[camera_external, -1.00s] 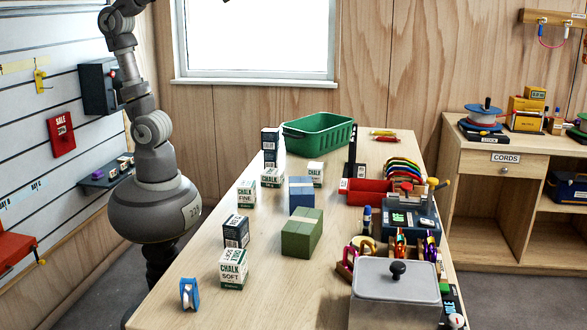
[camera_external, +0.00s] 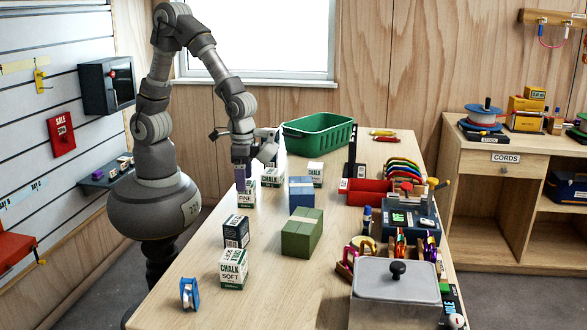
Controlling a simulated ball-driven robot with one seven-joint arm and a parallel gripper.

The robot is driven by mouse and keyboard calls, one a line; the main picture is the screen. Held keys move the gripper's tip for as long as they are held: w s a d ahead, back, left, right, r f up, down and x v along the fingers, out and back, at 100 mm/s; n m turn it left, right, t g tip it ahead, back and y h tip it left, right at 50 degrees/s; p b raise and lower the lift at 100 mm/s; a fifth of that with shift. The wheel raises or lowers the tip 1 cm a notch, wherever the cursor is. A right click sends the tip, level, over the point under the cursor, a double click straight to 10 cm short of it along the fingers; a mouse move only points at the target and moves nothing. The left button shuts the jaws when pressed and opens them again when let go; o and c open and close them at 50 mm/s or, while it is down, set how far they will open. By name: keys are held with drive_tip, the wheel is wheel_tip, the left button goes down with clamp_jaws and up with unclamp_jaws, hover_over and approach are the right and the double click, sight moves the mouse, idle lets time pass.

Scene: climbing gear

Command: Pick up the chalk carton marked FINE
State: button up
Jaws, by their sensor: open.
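The chalk carton marked FINE (camera_external: 246,199) is a small white and green box standing upright on the wooden table, left of the middle. My gripper (camera_external: 241,184) points down over this carton, and its fingers partly cover the carton's upper part. My gripper is open; I cannot tell whether the fingers are around the carton or just above it. Another chalk carton, marked SOFT (camera_external: 233,272), stands nearer the front. Two more chalk cartons stand farther back, one partly behind my arm (camera_external: 272,178) and one to its right (camera_external: 316,173).
A dark carton (camera_external: 236,231), a green box (camera_external: 301,234) and a blue box (camera_external: 301,191) stand near the FINE carton. A green basket (camera_external: 318,146) sits at the back. A blue-and-white roll (camera_external: 189,293) lies at the front left. The table's left edge is clear.

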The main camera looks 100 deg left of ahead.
sight(247, 194)
drive_tip(key=f+b, duration=0.1)
drive_tip(key=f, duration=0.1)
drive_tip(key=f+b, duration=0.1)
drive_tip(key=f, duration=0.1)
drive_tip(key=f+b, duration=0.1)
drive_tip(key=f, duration=0.1)
drive_tip(key=shift+w+a+f, duration=0.2)
drive_tip(key=shift+w+f, duration=0.1)
drive_tip(key=shift+r, duration=0.15)
drive_tip(key=c, duration=1.1)
